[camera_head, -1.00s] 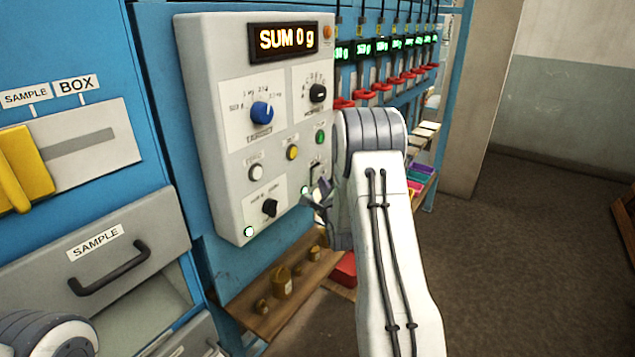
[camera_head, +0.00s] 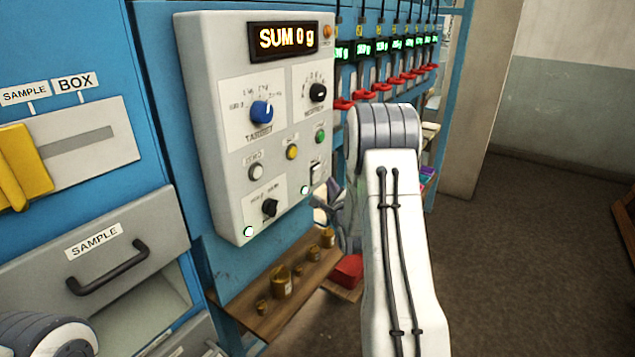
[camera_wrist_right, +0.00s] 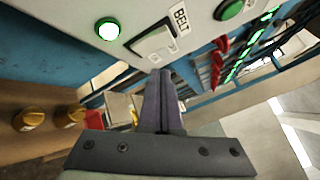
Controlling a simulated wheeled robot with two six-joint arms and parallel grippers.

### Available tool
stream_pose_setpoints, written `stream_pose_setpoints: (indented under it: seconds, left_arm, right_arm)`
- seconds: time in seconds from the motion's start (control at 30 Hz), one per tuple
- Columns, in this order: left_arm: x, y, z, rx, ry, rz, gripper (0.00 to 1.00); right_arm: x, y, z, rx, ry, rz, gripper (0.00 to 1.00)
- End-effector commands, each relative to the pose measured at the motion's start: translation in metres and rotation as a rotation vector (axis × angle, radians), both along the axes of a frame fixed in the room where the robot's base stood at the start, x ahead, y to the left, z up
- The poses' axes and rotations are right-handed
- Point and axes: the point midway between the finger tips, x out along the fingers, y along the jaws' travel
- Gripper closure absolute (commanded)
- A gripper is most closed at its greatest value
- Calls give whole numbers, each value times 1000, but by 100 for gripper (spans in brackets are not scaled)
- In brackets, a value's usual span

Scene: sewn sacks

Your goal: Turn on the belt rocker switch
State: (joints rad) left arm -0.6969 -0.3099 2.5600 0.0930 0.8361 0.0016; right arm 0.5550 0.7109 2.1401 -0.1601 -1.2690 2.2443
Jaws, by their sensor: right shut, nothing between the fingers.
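The belt rocker switch (camera_head: 316,173) is a small white rocker in a dark frame near the lower right edge of the grey control panel (camera_head: 222,150). In the right wrist view the rocker (camera_wrist_right: 155,41) sits beside a "BELT" label, tilted in its frame. A small round lamp (camera_wrist_right: 107,29) beside it glows green-white; it also shows in the head view (camera_head: 304,190). My right gripper (camera_wrist_right: 160,76) is shut and empty, its tips just below the rocker; I cannot tell whether they touch. In the head view this gripper (camera_head: 326,212) is partly hidden by my arm.
The panel also carries a blue knob (camera_head: 262,112), black knobs and coloured buttons, and its display (camera_head: 283,38) reads "SUM 0 g". Brass weights (camera_head: 282,283) stand on a wooden shelf below. Red levers (camera_head: 381,87) line the wall behind. Open floor lies right.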

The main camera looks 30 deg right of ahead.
Motion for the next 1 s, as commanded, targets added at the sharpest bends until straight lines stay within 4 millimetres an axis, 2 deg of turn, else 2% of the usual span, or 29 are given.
stream_pose_setpoints:
  seconds: [0.2,0.4,1.0]
  left_arm:
    - [0,0,-3,0,0,0,50]
    - [0,0,-3,0,0,0,50]
    - [0,0,-3,0,0,-1,50]
  right_arm:
    - [-22,-10,3,0,-1,-4,100]
    - [-34,-14,4,1,0,-1,100]
    - [-35,-13,5,-8,10,2,100]
